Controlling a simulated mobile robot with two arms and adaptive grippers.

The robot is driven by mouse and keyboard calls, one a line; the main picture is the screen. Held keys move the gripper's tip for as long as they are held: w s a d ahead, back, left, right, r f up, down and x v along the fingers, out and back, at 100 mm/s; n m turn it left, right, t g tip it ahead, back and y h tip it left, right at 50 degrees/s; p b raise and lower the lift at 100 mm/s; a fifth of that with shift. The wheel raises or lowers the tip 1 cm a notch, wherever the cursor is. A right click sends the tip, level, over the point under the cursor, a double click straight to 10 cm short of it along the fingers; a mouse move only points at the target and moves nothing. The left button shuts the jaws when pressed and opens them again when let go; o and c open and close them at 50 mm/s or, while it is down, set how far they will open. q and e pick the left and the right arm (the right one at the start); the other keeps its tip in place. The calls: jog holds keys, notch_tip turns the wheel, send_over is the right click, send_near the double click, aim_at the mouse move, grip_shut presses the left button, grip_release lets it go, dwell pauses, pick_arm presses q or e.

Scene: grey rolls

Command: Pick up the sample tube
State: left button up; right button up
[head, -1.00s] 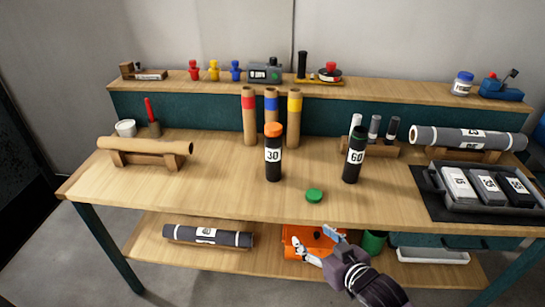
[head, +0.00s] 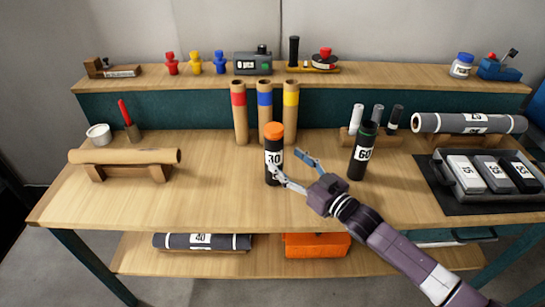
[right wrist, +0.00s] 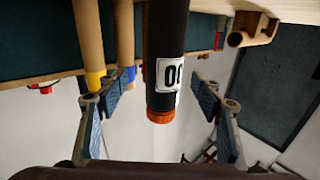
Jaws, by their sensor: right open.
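A black tube with an orange cap and a "30" label (head: 273,146) stands upright on the bench. A black tube with a dark green top and a "60" label (head: 361,155) stands to its right. My right gripper (head: 289,163) is open and empty beside the "30" tube, its fingers pointing toward it; one fingertip overlaps the tube's lower part in the picture. In the right wrist view, which is upside down, the "30" tube (right wrist: 165,45) appears between the two spread blue-padded fingers (right wrist: 160,110). My left gripper is not in view.
Cardboard tubes with red, blue and yellow bands (head: 265,110) stand behind. A rack of small tubes (head: 377,125) is at right, near a grey tray (head: 440,180) and a grey roll (head: 467,123). A brown roll (head: 125,156) lies on a stand at left. The front left bench is clear.

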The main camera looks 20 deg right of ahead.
aim_at(280, 160)
jog(key=shift+w+a+f, duration=0.1)
jog(key=shift+w+a, duration=0.15)
jog(key=shift+w, duration=0.15)
jog(key=shift+w+a+f+p, duration=0.2)
jog(key=shift+w+a, duration=0.15)
jog(key=shift+w, duration=0.2)
jog(key=shift+w+a+f+p, duration=0.15)
jog(key=shift+w+a, duration=0.15)
jog(key=shift+w, duration=0.25)
jog(key=x, duration=0.2)
jog(key=shift+w+a+f, duration=0.1)
jog(key=shift+w+f, duration=0.1)
jog(key=c, duration=1)
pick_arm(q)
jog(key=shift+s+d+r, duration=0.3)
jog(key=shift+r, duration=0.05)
pick_arm(e)
jog(key=shift+r, duration=0.1)
jog(key=c, duration=0.3)
jog(key=shift+c, duration=0.2)
